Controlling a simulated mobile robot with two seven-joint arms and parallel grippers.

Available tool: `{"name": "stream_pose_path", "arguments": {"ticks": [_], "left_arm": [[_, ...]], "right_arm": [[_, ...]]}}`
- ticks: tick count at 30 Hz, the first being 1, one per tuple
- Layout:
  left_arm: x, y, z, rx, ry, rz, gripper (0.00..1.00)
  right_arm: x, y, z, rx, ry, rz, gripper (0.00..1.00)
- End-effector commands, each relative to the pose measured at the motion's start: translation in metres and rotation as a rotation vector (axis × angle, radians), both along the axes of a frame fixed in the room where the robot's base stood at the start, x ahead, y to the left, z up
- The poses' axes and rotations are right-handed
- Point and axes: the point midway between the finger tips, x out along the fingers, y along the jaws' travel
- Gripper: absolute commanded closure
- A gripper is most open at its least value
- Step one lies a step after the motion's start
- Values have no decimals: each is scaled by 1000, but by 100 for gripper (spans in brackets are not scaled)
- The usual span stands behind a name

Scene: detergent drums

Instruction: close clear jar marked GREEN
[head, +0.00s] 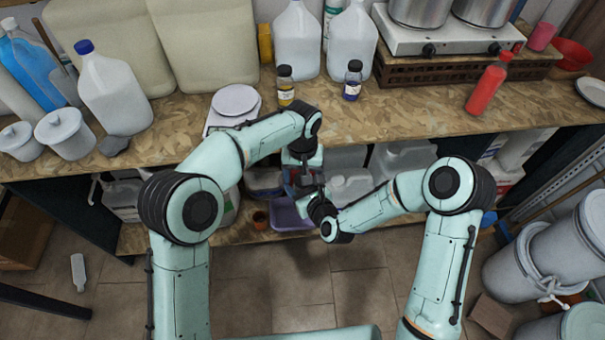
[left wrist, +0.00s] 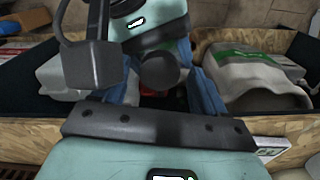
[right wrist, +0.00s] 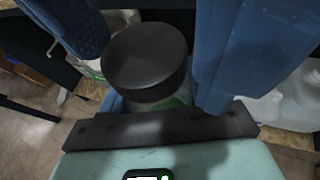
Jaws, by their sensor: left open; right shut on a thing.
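The clear jar (right wrist: 168,100), with green showing through or on it, is between the blue fingers of my right gripper (right wrist: 165,50). My right gripper is shut on it. A black round lid (right wrist: 145,55) covers the jar's top; whether it is tight cannot be told. The lid also shows in the left wrist view (left wrist: 163,73), between the spread blue fingers of my left gripper (left wrist: 168,80), which is open. In the head view both grippers meet in front of the counter, the left (head: 302,172) above the right (head: 310,194), largely hiding the jar.
A yellow jar (head: 286,88) and a blue jar (head: 352,82), both black-lidded, stand on the counter (head: 425,98). A scale (head: 234,104), white jugs (head: 112,92) and a red bottle (head: 488,84) are there too. A purple tub (head: 290,216) is on the lower shelf.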

Motion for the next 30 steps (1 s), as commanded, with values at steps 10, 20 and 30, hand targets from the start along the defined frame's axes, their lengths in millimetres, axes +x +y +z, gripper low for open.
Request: {"name": "stream_pose_path", "arguments": {"ticks": [10, 20, 30], "left_arm": [[1, 0, 36, -1, -2, 1, 27], [0, 0, 45, 0, 0, 1, 27], [1, -1, 56, -1, 2, 205, 31]], "right_arm": [[0, 0, 0, 0, -1, 0, 100], [0, 0, 0, 0, -1, 0, 100], [0, 0, 0, 0, -1, 0, 100]]}}
